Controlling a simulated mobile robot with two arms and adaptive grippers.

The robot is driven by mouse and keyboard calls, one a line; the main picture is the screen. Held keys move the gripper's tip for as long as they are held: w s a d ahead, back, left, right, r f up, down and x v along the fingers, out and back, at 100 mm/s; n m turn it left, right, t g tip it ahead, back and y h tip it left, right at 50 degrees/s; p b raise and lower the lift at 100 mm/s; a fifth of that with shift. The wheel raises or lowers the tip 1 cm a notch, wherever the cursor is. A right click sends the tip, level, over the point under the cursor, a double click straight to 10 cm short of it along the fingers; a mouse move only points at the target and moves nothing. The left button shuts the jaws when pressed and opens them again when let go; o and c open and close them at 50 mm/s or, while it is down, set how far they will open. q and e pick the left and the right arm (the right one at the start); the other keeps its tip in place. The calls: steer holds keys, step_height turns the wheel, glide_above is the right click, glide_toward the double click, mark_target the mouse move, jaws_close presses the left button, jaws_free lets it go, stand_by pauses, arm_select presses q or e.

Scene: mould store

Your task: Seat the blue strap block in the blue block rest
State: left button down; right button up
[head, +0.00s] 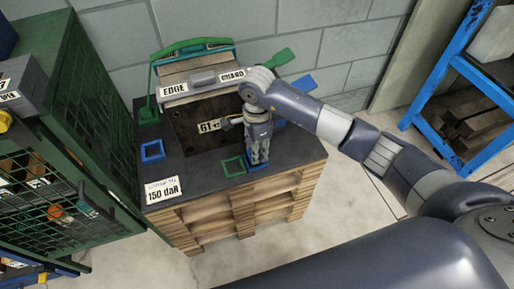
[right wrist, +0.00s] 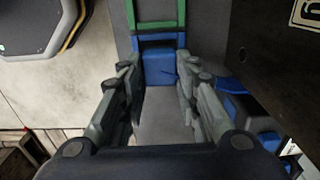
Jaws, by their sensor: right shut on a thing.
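My right gripper (head: 258,160) points down at the front edge of the dark worktop. In the right wrist view its fingers (right wrist: 160,95) are closed on the blue strap block (right wrist: 159,68). In the head view the gripper hides the block. A blue square rest (head: 262,167) shows partly around the fingertips, just right of a green square frame. Its blue edge (right wrist: 158,42) lies just beyond the block in the wrist view. The block is over or in this rest; I cannot tell if it is fully down. My left gripper is out of view.
The green frame (head: 233,166) adjoins the rest. Another blue frame (head: 152,151) lies at the worktop's left. A plate with an "EDGE GUARD" label (head: 203,84) stands at the back. A green mesh cage (head: 62,165) is left; a blue rack (head: 462,65) is right.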

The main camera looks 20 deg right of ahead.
steer(key=o, duration=1.1)
steer(key=shift+c, duration=0.2)
steer(key=shift+w+r, duration=0.1)
steer(key=shift+r, duration=0.4)
step_height(320, 180, up, 11)
